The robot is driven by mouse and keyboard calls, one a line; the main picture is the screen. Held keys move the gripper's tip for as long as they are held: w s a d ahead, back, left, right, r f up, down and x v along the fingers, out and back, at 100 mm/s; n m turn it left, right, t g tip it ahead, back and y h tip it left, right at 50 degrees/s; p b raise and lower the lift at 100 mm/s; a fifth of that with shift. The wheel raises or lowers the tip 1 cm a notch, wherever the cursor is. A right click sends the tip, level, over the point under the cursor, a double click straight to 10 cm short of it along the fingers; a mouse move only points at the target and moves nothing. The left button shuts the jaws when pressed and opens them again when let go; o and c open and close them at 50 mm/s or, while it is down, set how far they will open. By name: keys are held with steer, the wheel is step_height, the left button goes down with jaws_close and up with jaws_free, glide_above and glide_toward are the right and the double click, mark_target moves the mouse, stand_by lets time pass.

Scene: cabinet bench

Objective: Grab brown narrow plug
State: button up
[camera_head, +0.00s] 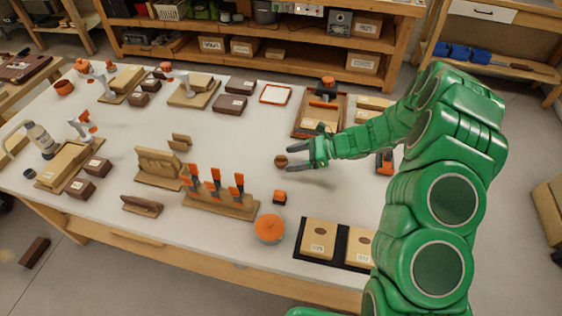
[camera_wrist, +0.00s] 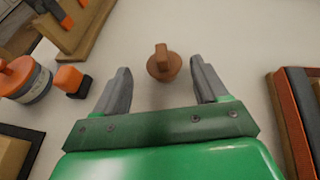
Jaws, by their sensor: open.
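The brown narrow plug (camera_head: 281,161) is a small round brown piece standing on the white bench top, near the bench's middle. In the wrist view the plug (camera_wrist: 164,63) shows a round base with a narrow raised ridge on top. My gripper (camera_head: 303,158) is open and empty. In the wrist view my gripper's two grey fingers (camera_wrist: 159,77) stand apart, with the plug just ahead of the gap between their tips, closer to the right finger. I cannot tell whether any finger touches it.
An orange-and-black block (camera_head: 279,197) and a round orange-lidded container (camera_head: 269,229) lie in front of the plug. A wooden rack (camera_head: 222,203) with orange-handled tools stands to the left. A wooden tray (camera_head: 300,123) lies behind. The bench directly around the plug is clear.

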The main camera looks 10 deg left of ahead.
mark_target(286, 159)
steer(key=shift+x, duration=2.65)
steer(key=shift+w, duration=0.15)
steer(key=shift+c, duration=0.2)
steer(key=c, duration=0.9)
